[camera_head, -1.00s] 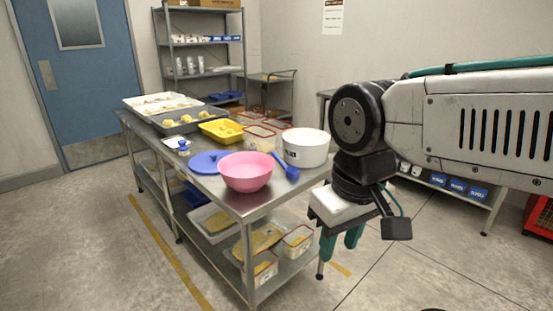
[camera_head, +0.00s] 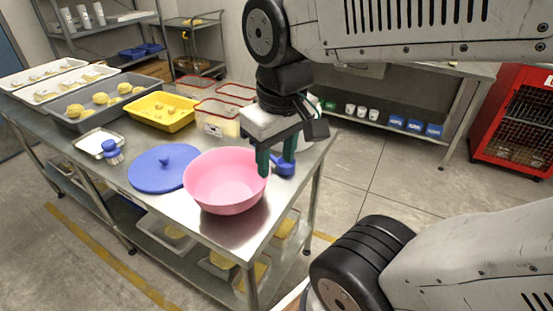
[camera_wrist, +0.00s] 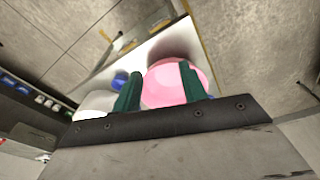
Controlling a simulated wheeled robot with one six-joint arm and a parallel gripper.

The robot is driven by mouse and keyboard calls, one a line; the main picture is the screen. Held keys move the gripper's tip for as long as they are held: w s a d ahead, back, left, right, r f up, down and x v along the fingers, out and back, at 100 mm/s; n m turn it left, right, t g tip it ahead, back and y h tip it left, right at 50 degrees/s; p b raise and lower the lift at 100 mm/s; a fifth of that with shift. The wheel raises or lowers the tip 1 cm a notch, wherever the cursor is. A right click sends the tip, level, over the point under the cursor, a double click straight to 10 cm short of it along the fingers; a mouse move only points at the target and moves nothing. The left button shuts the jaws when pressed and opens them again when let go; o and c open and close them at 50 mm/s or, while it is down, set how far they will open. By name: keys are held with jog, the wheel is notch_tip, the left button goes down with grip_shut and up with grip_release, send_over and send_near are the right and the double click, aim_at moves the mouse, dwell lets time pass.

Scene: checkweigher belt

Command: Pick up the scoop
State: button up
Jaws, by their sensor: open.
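The blue scoop (camera_head: 285,168) lies on the steel table, to the right of the pink bowl (camera_head: 222,190) and partly hidden behind my fingers. My gripper (camera_head: 276,170) is open and empty, pointing down beside the bowl's right rim and overlapping the scoop in the head view. In the wrist view a blue part of the scoop (camera_wrist: 120,80) shows beside the left finger, partly covered by it. There the bowl (camera_wrist: 163,86) fills most of the space between the fingers. I cannot tell the height of the fingertips above the table.
A blue lid (camera_head: 160,170), a blue-handled brush (camera_head: 111,152), a yellow tray (camera_head: 160,113) and red-rimmed tubs (camera_head: 216,122) share the table (camera_head: 236,237). The white tub (camera_wrist: 95,103) shows in the wrist view. A red cage (camera_head: 515,120) stands at right.

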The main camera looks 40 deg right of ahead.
jog(key=w+d+f+n, duration=0.15)
jog(key=w+d, duration=0.35)
jog(key=w, duration=0.6)
jog(key=n+h, duration=0.2)
send_near(272, 155)
jog(key=w, duration=0.2)
jog(key=shift+g, duration=0.4)
jog(key=f, duration=0.7)
jog(key=shift+w+d+f, duration=0.3)
jog(key=shift+d, duration=0.1)
jog(key=shift+f, duration=0.25)
jog(key=shift+f, duration=0.25)
jog(key=shift+c, duration=0.2)
grip_shut()
